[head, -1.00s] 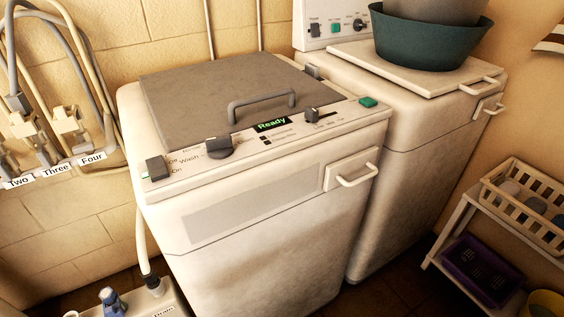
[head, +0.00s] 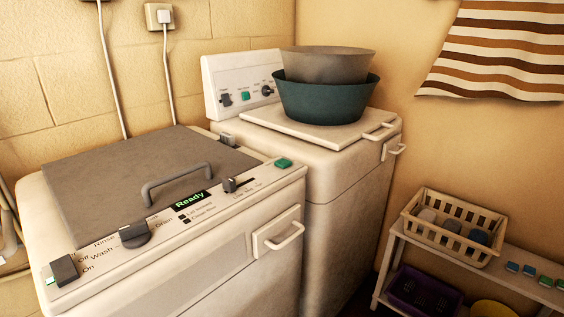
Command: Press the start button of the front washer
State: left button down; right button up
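The front washer (head: 210,262) is a white top-loader at the left of the head view, with its grey lid (head: 120,180) shut. Its control panel has a lit green display (head: 189,201) reading "Ready". A green button (head: 284,163) sits at the panel's right end. A dark rocker switch (head: 65,270) marked Off and On is at the left end, with a small green light beside it. A dark knob (head: 134,235) sits by the words Rinse, Wash and Drain, and a dark slider (head: 231,185) is right of the display. Neither gripper is in view.
A second white machine (head: 345,185) stands behind, with a grey basin (head: 328,62) nested in a dark green tub (head: 325,100) on its lid. A shelf (head: 520,268) at the right holds a cream basket (head: 410,213). A striped cloth (head: 495,50) hangs on the wall.

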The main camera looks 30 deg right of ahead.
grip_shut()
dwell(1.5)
